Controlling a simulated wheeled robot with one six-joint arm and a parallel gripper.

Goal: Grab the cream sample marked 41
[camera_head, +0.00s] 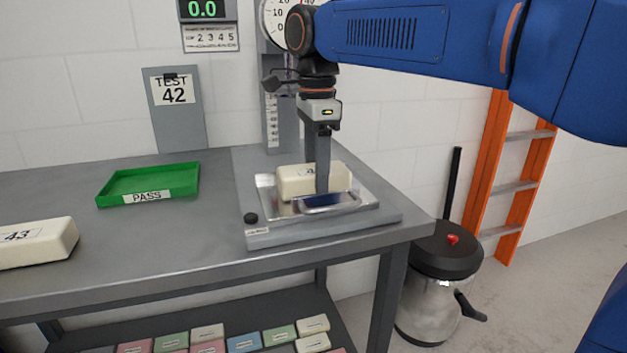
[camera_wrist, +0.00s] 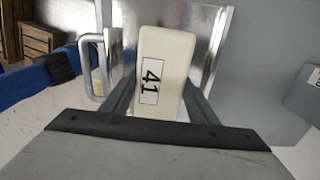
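The cream sample marked 41 (camera_head: 297,181) sits on the shiny metal tray (camera_head: 367,200) of the grey test stand. Its label faces up and reads 41 in the wrist view (camera_wrist: 151,80). My gripper (camera_head: 322,188) is down over the sample, with one finger in front of its near side, hiding part of the label. In the wrist view my gripper (camera_wrist: 160,88) has a finger on each side of the sample. Both fingers look very close to its sides; I cannot tell whether they touch it.
A green PASS tray (camera_head: 150,180) lies empty on the bench left of the stand. A cream block marked 43 (camera_head: 38,242) is at the bench's left end. A TEST 42 sign (camera_head: 174,105) stands behind. Several coloured blocks lie on the lower shelf. A bin (camera_head: 440,290) stands at right.

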